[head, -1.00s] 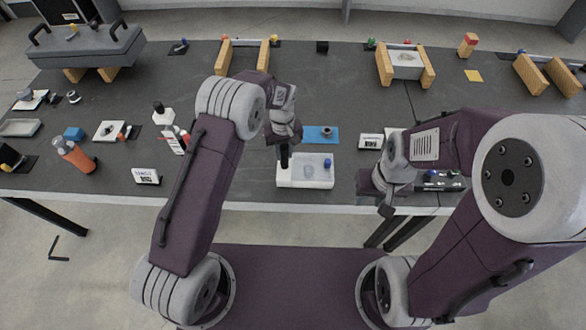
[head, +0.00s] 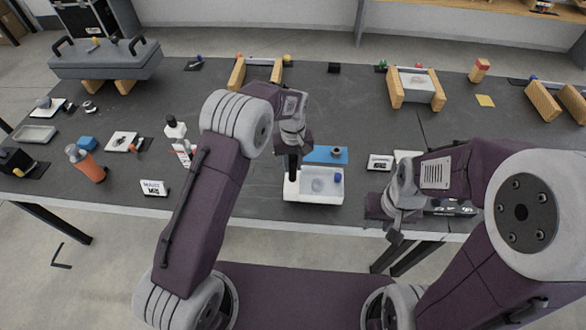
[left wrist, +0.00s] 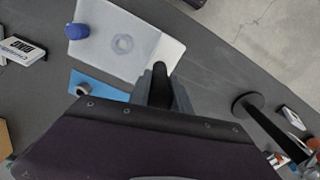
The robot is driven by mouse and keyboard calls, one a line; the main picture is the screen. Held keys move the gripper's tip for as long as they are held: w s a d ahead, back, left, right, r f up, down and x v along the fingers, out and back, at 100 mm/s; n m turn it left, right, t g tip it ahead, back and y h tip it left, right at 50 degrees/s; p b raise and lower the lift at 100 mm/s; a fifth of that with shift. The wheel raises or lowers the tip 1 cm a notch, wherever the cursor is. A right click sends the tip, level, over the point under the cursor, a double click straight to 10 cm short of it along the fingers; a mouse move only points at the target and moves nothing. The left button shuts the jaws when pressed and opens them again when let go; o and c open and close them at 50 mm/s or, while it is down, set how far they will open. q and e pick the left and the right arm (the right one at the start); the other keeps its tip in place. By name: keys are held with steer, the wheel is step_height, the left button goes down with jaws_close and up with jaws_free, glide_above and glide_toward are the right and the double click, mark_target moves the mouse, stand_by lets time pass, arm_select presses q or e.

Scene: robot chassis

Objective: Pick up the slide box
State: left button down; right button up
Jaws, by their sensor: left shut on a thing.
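No slide box can be told apart for certain by its label. A flat white box (head: 328,197) with a translucent round patch and a blue knob lies near the table's front edge; it also shows in the left wrist view (left wrist: 112,25). My left gripper (head: 292,174) points down at its left part. In the left wrist view its grey fingers (left wrist: 163,88) are shut on a dark upright handle (left wrist: 160,72) at the box's edge. Whether box and handle are joined cannot be told. My right gripper (head: 392,222) is at the front edge, its fingers unclear.
A blue mat (head: 322,154) with a small round part lies behind the white box. A small labelled box (head: 380,162) stands to the right, another labelled box (head: 153,187) to the left. A black disc with a rod (left wrist: 247,105) is nearby. The table's middle back is mostly clear.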

arm_select(q)
steer(key=shift+d+r, duration=0.2)
steer(key=shift+r, duration=0.15)
steer(key=s+d+r+b, duration=0.1)
steer(key=s+d+r, duration=0.4)
steer(key=d, duration=0.5)
steer(key=shift+r, duration=0.9)
steer(key=shift+w+a+p, duration=0.35)
steer(key=shift+w+a, duration=0.5)
steer(key=shift+a, duration=0.9)
steer(key=shift+w+a+p, duration=0.35)
steer(key=shift+w+a, duration=0.45)
steer(key=shift+a, duration=0.95)
steer(key=shift+w+a+p, duration=0.35)
steer(key=shift+w+a, duration=0.5)
steer(key=shift+a, duration=0.9)
